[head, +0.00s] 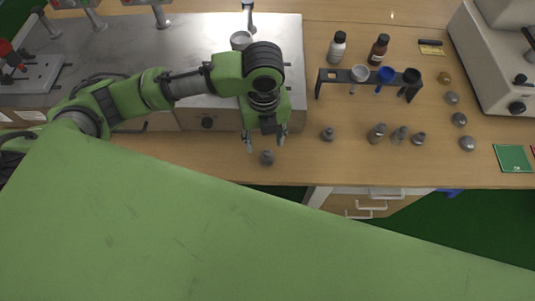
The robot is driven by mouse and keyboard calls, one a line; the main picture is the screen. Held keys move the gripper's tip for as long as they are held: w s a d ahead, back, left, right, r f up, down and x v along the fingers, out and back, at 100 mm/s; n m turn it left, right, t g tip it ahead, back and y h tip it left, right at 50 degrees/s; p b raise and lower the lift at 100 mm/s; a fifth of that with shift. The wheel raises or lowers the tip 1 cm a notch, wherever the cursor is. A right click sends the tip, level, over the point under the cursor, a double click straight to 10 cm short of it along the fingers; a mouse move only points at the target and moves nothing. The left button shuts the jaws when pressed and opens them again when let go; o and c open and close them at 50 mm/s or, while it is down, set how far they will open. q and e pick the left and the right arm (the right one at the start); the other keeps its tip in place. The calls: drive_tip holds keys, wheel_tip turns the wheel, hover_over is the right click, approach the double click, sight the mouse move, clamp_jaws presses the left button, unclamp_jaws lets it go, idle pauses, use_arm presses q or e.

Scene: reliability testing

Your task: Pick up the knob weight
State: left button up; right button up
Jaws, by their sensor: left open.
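A small grey knob weight (266,158) stands on the wooden bench (215,158) near its front edge. My left gripper (264,146) hangs just above and behind it, pointing down. Its two fingers are spread apart, with nothing between them. The knob weight appears just in front of the fingertips; whether it lies between them in depth I cannot tell. More grey weights stand to the right, one of them nearby (327,134) and a taller one (377,133) farther along. My right gripper is not in view.
A black rack (335,75) with white, blue and black funnels stands behind the weights. Two bottles (337,48) are behind it. A grey-topped unit (190,40) lies behind my left arm. A balance (495,50) and a green pad (512,158) are at right.

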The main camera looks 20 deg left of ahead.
sight(267, 152)
use_arm(q)
drive_tip(key=shift+w+f, duration=0.25)
drive_tip(key=shift+f, duration=0.95)
drive_tip(key=shift+s+d+f, duration=0.1)
drive_tip(key=shift+f, duration=0.4)
drive_tip(key=f, duration=0.2)
drive_tip(key=f+p, duration=0.1)
drive_tip(key=shift+d+f, duration=0.2)
drive_tip(key=shift+f, duration=0.45)
drive_tip(key=c, duration=1.3)
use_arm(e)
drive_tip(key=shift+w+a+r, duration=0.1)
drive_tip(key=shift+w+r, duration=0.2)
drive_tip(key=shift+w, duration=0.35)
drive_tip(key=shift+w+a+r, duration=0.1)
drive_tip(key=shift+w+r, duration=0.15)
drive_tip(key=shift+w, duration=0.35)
